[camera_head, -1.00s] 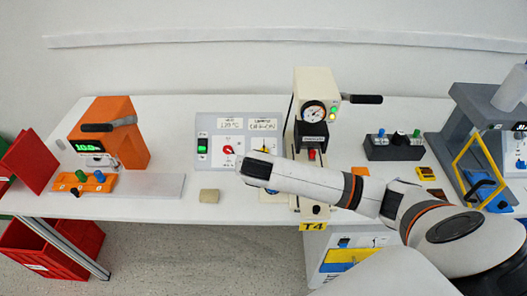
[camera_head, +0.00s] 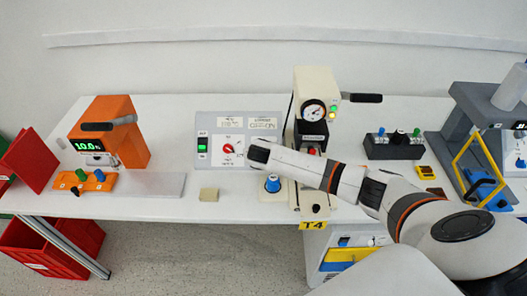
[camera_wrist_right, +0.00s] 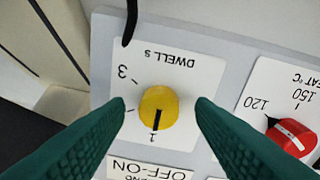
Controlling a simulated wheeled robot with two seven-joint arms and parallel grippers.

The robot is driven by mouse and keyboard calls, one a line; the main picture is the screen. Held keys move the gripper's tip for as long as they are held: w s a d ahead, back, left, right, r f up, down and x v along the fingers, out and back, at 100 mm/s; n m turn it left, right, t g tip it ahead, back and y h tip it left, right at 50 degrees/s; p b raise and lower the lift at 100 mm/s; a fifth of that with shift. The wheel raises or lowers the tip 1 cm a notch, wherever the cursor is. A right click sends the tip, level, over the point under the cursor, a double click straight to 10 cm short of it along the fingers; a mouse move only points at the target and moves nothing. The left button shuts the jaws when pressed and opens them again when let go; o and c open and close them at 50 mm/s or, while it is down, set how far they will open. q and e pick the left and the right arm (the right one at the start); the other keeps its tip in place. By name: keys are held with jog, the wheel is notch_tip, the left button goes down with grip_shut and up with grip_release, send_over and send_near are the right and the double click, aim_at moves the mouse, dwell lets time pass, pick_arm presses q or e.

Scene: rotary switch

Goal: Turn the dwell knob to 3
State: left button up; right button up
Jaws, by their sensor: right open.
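The yellow dwell knob (camera_wrist_right: 158,107) sits on a white plate marked DWELL s, seen upside down in the right wrist view. Its black pointer line aims at the 1, and the 3 (camera_wrist_right: 122,72) is at upper left of the knob. My right gripper (camera_wrist_right: 160,112) is open, with its green fingers on either side of the knob. In the head view my right gripper (camera_head: 260,152) is over the right part of the grey control panel (camera_head: 209,119) and hides the dwell knob. My left gripper is not in view.
A red knob (camera_wrist_right: 290,136) with a 120–150 scale is beside the dwell knob. A cream press (camera_head: 315,85) with a gauge stands just behind and right of my gripper. A blue knob (camera_head: 272,184) is in front, and a beige block (camera_head: 209,195) lies at left.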

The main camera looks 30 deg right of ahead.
jog(key=shift+w+d+f, duration=0.15)
jog(key=shift+w+f, duration=0.05)
jog(key=shift+c, duration=0.3)
jog(key=c, duration=0.9)
